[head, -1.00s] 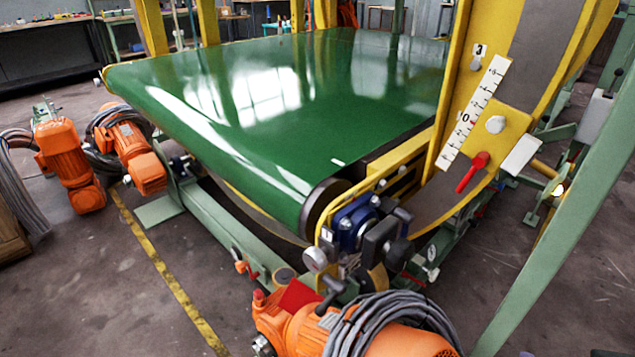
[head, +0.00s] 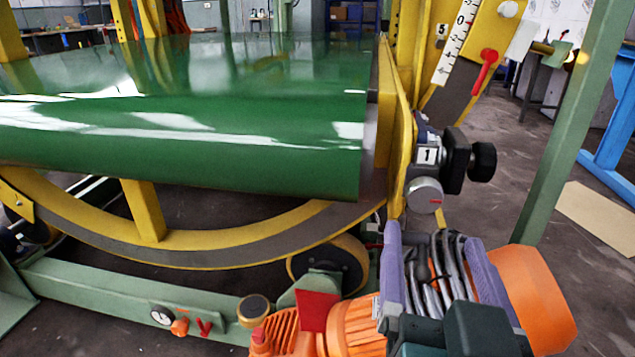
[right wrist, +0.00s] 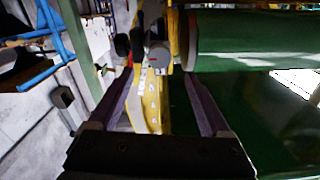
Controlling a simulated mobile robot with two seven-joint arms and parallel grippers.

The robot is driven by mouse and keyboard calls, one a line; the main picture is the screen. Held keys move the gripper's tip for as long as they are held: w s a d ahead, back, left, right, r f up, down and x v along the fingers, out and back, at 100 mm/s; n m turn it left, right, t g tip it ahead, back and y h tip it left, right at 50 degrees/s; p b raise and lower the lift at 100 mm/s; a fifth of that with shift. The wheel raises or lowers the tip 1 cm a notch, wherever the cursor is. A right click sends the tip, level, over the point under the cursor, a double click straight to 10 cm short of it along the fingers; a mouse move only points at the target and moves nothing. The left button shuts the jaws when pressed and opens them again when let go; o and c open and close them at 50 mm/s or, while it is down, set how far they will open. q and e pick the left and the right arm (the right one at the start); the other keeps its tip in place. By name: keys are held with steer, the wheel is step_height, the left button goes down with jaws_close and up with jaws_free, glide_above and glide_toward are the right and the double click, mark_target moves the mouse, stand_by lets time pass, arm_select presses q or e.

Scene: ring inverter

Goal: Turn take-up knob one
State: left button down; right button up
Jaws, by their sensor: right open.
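Beside the white label marked 1 (head: 427,154), at the belt roller's right end, there are two knob-like parts. One is a round silver-grey knob (head: 424,195) with a red mark, below the label. The other is a black knob (head: 482,162) on a black block, to its right. My right gripper (head: 432,233) is open and empty, its purple fingers pointing up, below the silver knob. In the right wrist view, the silver knob (right wrist: 159,56) shows ahead between the open fingers, apart from them. My left gripper is not in view.
The green belt (head: 200,120) fills the left, above a curved yellow ring (head: 230,245). An orange motor (head: 535,295) and grey cable coils lie behind my right gripper. A green post (head: 575,120) stands to the right. A red handle (head: 485,70) sits above on the yellow frame.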

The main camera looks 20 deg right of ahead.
mark_target(425, 200)
steer(key=x, duration=0.8)
steer(key=shift+d, duration=0.15)
steer(key=shift+s, duration=0.1)
jaws_close()
